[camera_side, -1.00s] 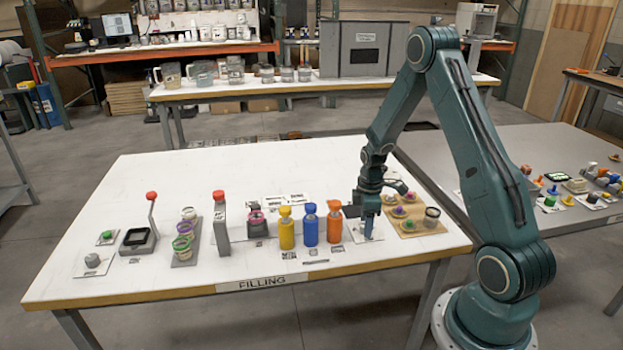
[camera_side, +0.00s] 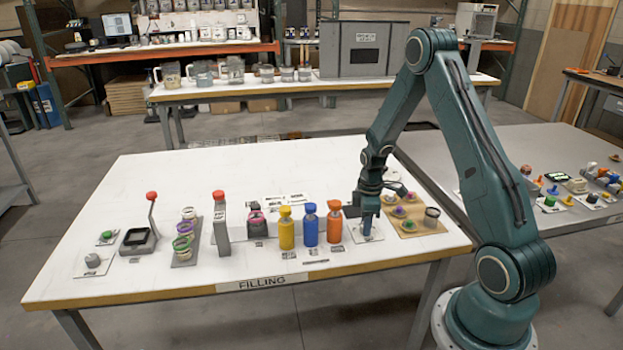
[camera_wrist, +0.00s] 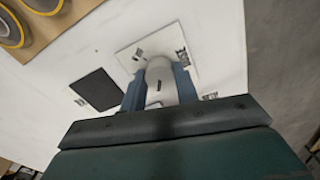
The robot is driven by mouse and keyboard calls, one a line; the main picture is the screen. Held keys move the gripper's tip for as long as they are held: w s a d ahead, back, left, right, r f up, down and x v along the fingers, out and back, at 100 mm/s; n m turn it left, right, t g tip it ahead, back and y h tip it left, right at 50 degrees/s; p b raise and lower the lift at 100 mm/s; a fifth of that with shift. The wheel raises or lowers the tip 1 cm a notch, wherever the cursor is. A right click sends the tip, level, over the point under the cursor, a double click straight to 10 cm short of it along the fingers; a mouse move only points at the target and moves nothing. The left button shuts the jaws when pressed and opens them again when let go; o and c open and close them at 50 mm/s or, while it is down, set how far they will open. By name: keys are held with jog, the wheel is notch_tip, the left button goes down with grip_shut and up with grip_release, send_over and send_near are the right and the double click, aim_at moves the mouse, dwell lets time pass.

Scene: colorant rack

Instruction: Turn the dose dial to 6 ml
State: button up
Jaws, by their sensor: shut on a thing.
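The dose dial (camera_wrist: 160,82) is a light grey rounded knob with a small dark mark on top. It stands on a white square plate (camera_wrist: 130,55) with small printed labels at its corners, too small to read. My gripper (camera_wrist: 158,90) is shut on the dial, with one blue finger on each side of it. In the side view my gripper (camera_side: 367,222) points down over the white plate (camera_side: 372,235), right of the orange bottle (camera_side: 334,222). There the fingers mostly hide the dial. I cannot read which value the dial points to.
A blue bottle (camera_side: 309,226) and a yellow bottle (camera_side: 286,228) stand left of the orange one. A brown board (camera_side: 432,230) with several small pots lies close to the right of my gripper. A dark flat square (camera_wrist: 97,90) lies beside the plate.

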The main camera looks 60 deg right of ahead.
jog(key=shift+m, duration=0.3)
jog(key=m, duration=0.5)
jog(key=shift+m, duration=0.3)
jog(key=m, duration=1.1)
jog(key=shift+m, duration=0.4)
jog(key=m, duration=0.5)
jog(key=shift+m, duration=0.3)
jog(key=o, duration=1)
jog(key=shift+r, duration=0.15)
